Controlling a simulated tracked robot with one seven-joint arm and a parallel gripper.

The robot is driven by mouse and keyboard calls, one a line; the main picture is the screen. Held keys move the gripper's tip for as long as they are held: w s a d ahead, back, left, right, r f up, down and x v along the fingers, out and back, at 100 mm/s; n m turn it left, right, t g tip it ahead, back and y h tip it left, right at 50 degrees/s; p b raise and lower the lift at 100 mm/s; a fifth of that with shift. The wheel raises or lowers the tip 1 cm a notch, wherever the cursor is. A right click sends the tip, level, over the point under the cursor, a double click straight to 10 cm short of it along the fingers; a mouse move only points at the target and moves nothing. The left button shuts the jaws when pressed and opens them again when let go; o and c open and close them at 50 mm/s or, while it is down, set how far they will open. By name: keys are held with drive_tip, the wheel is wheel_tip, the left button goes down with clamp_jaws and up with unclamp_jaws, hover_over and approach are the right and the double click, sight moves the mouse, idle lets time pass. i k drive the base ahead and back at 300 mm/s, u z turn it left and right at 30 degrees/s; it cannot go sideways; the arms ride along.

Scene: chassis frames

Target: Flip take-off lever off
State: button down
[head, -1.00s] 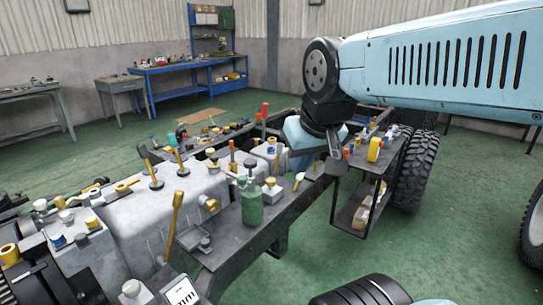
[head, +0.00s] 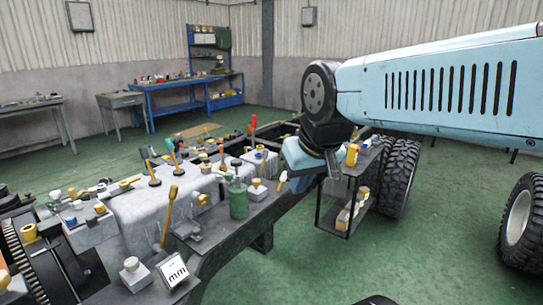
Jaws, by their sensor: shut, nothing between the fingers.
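Several levers stand on the chassis (head: 255,215); I cannot tell which is the take-off lever. A long yellow lever (head: 168,213) leans upright at the near side. A red-topped lever (head: 253,125) stands further back.
A green bottle (head: 238,202) and a white label block (head: 174,270) sit along the near chassis edge. A black side shelf (head: 345,205) with small parts and a large tyre (head: 399,178) stand at right. Blue workbenches (head: 190,88) line the back wall. Green floor is free at front right.

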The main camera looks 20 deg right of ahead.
sight(265, 157)
drive_tip(key=k, duration=0.8)
drive_tip(key=z, duration=0.2)
drive_tip(key=i, duration=0.45)
drive_tip(key=z, duration=0.75)
drive_tip(key=i, duration=1.1)
drive_tip(key=z, duration=0.3)
drive_tip(key=i, duration=1.55)
drive_tip(key=u, duration=0.65)
